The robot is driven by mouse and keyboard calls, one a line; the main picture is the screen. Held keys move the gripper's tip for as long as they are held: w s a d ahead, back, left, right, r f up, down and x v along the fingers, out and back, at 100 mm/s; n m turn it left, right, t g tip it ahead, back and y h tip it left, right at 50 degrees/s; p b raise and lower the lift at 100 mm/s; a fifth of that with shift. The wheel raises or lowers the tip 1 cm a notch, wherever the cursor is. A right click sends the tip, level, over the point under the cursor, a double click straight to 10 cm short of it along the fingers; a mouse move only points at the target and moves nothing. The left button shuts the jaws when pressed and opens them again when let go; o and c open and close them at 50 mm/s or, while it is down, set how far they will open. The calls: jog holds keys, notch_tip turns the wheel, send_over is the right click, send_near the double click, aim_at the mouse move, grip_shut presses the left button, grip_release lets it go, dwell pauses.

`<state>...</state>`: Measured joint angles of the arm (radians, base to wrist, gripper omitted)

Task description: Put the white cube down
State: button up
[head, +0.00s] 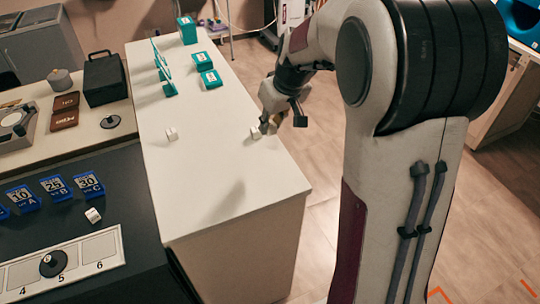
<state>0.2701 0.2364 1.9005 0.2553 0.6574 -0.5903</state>
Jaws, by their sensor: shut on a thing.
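A small white cube (254,134) is at the right part of the long white counter (215,170). My gripper (263,129) reaches down over the counter's right edge and is shut on this cube. The cube is at or just above the counter top; I cannot tell whether it touches. The fingers are small in view and partly hidden. A second white cube (171,134) sits on the same counter to the left, apart from my gripper. A third white cube (93,215) lies on the dark surface at the left.
Teal boxes (211,79) and a teal stand (163,73) are on the counter's far part. Blue number tags (55,188) and a numbered panel (65,262) are nearer. The counter's near half is clear.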

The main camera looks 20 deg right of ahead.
aim_at(273, 133)
jog(key=shift+f, duration=2.45)
jog(key=shift+f, duration=2.3)
jog(key=shift+f, duration=0.2)
jog(key=o, duration=0.9)
jog(key=v, duration=0.8)
jog(key=shift+w+d, duration=0.15)
jog(key=shift+d, duration=0.25)
